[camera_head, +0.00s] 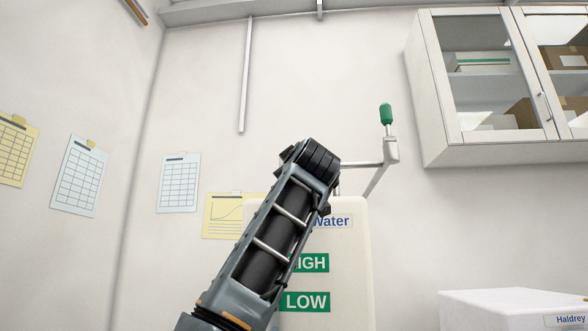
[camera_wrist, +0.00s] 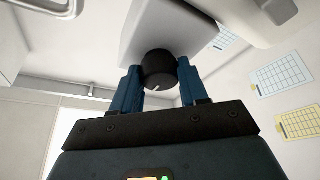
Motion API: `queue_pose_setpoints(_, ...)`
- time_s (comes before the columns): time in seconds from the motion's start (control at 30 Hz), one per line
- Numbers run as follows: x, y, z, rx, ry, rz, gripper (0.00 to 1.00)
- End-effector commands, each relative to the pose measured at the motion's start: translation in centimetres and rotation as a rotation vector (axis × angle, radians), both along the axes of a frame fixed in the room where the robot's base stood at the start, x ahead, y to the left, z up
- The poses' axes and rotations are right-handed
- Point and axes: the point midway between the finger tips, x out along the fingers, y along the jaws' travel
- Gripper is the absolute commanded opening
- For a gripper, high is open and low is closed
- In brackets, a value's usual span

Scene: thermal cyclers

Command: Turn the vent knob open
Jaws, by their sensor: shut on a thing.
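The vent knob (camera_wrist: 157,66) is a round black knob with a short white mark on its face, seen in the wrist view in front of a pale grey box-like body (camera_wrist: 165,28). My gripper (camera_wrist: 160,74) has its two blue fingers on either side of the knob and is shut on it. The white mark sits low on the knob and is slightly slanted. In the head view my arm reaches up in front of a white tank (camera_head: 352,260) labelled Water, HIGH and LOW. The knob and my fingers cannot be made out there.
A crank with a green handle (camera_head: 386,115) stands above the tank, right of my arm. A wall cabinet (camera_head: 435,105) hangs at upper right. A white box (camera_head: 490,312) labelled Haldrey is at lower right. Paper charts (camera_head: 179,183) hang on the walls at left.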

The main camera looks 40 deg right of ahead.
Motion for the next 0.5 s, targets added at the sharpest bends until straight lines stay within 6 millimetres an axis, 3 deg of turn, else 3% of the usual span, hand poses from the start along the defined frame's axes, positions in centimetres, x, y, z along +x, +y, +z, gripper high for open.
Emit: queue_pose_setpoints(0.5, 0.14, 0.05, -0.20, 0.061, -0.074, -0.001, 0.13)
